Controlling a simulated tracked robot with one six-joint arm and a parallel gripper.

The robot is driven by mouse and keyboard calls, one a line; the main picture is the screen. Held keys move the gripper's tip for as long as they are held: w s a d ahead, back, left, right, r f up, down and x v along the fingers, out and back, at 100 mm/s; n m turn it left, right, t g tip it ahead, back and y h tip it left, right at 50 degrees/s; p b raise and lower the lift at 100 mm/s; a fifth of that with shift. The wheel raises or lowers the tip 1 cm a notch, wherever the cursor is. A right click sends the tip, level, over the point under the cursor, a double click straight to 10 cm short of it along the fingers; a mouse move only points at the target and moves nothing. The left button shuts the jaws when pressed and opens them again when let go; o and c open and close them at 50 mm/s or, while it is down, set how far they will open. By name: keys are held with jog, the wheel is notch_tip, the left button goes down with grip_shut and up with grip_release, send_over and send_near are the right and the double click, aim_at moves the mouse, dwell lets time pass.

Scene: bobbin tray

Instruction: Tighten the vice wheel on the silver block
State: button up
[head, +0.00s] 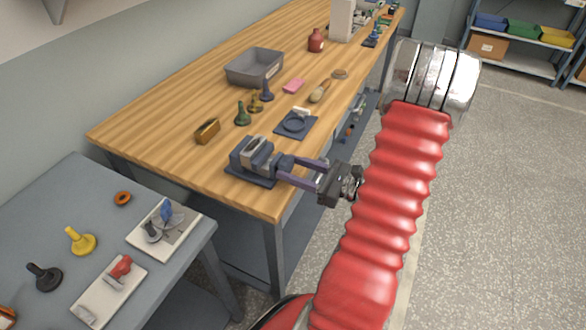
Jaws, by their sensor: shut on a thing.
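The dark blue-grey vice (244,171) stands on the wooden bench near its front corner. A silver-grey block (263,147) appears to sit between its jaws; at this size I cannot tell whether the jaws touch it on both sides. The vice wheel (284,166) is on the vice's right side, partly hidden by my fingers. My gripper (288,169) reaches in from the right with its two purple fingers on either side of the wheel, shut on it. The red-sleeved arm behind it is mine.
A brass block (207,131), a green bobbin-like piece (242,114), a dark square plate (296,124) and a grey tray (254,67) lie farther back on the bench (170,118). A grey side table (70,215) with several small pieces stands at lower left.

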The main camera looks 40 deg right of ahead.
jog(key=shift+c, duration=1.3)
jog(key=shift+m, duration=3.3)
jog(key=o, duration=1.1)
jog(key=shift+c, duration=0.2)
jog(key=v, duration=1.3)
jog(key=shift+s, duration=0.45)
